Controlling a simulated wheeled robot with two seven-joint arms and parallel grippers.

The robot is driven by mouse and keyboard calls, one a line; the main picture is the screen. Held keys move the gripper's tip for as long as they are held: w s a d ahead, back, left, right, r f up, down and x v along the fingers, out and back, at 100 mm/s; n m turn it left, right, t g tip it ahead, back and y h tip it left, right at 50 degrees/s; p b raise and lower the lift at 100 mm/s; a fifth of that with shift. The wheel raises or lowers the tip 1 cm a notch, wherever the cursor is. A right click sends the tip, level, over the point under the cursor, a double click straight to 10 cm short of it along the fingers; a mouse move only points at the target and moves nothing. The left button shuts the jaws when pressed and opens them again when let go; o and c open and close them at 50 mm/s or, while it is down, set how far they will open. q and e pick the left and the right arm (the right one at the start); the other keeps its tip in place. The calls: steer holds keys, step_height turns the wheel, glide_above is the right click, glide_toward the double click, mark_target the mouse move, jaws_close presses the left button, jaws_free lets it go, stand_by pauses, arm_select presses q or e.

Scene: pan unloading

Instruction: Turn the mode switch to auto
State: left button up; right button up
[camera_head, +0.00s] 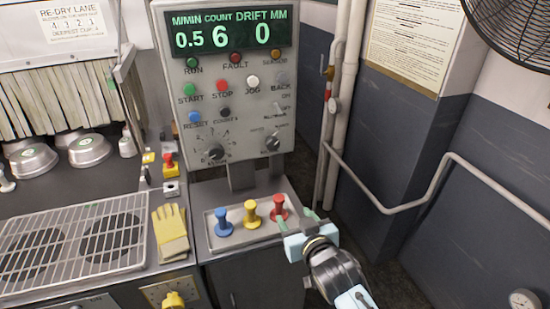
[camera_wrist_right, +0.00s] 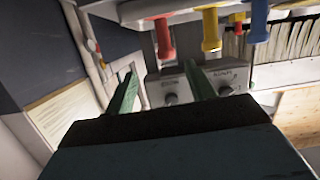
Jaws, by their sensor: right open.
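The grey control panel (camera_head: 235,110) carries two dark rotary knobs in its lower part. The right knob (camera_head: 271,143) looks like the mode switch; its small labels are too blurred to read, so its setting is unclear. The left knob (camera_head: 215,153) has a numbered dial. In the right wrist view the panel appears upside down, with the likely mode switch (camera_wrist_right: 170,98) beyond the fingers. My right gripper (camera_head: 297,219) is open and empty, low and right of the panel, beside the red handle, apart from the knob. My left gripper is not in view.
Blue (camera_head: 222,222), yellow (camera_head: 250,214) and red (camera_head: 279,207) handles stand on the ledge below the panel, close to my right gripper. Yellow gloves (camera_head: 171,233) and a wire rack (camera_head: 75,240) lie left. Pipes (camera_head: 345,110) run up the wall at right.

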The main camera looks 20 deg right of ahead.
mark_target(274, 146)
step_height(274, 146, up, 11)
steer(key=w+t, duration=0.2)
steer(key=t, duration=0.1)
steer(key=w, duration=1.3)
steer(key=shift+a+p, duration=0.3)
steer(key=shift+a, duration=0.05)
steer(key=c, duration=1)
